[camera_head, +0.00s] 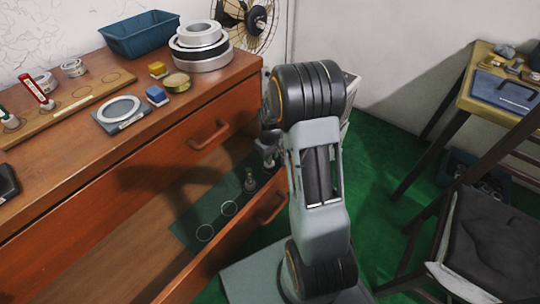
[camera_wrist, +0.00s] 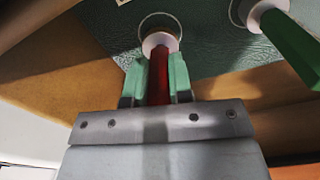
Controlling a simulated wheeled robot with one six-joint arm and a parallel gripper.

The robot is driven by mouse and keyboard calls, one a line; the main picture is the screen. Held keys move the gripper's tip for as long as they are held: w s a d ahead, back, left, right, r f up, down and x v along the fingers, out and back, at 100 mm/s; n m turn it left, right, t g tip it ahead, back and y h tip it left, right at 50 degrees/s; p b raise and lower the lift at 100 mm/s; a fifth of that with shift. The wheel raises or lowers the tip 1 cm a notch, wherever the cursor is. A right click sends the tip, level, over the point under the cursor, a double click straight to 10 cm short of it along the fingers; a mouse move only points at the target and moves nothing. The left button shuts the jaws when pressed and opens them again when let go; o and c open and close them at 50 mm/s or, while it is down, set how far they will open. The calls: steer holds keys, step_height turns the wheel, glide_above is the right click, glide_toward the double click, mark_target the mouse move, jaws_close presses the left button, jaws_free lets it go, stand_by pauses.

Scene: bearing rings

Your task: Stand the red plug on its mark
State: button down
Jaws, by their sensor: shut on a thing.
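The red plug (camera_wrist: 158,84) is upright between the green fingertips of my gripper (camera_wrist: 158,82) in the wrist view. Its pale round foot (camera_wrist: 158,42) is over the near part of a thin ring mark (camera_wrist: 160,18) on the green mat (camera_wrist: 207,38). I cannot tell whether the foot touches the mat. In the head view my gripper (camera_head: 268,150) is over the open drawer, and the held plug does not show clearly. A green plug (camera_wrist: 290,38) stands to the right in the wrist view, its pale foot by another ring.
The open drawer's front (camera_head: 222,250) is close to my arm. On the dresser top are a wooden board (camera_head: 85,98) with a red-handled piece (camera_head: 37,88), a blue bin (camera_head: 142,34) and stacked rings (camera_head: 201,50). Two ring marks on the drawer mat (camera_head: 190,236) are empty.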

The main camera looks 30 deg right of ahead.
steer(key=shift+s+a+f+p, duration=0.15)
steer(key=shift+f+p, duration=0.05)
steer(key=shift+p, duration=0.2)
stand_by(0.4)
steer(key=shift+r+p, duration=0.35)
steer(key=shift+r, duration=0.15)
steer(key=shift+w+r, duration=0.1)
steer(key=shift+w, duration=0.1)
steer(key=shift+f, duration=0.25)
stand_by(0.7)
steer(key=shift+f, duration=0.25)
steer(key=shift+r, duration=0.1)
steer(key=shift+r, duration=0.15)
steer(key=shift+r+p, duration=0.65)
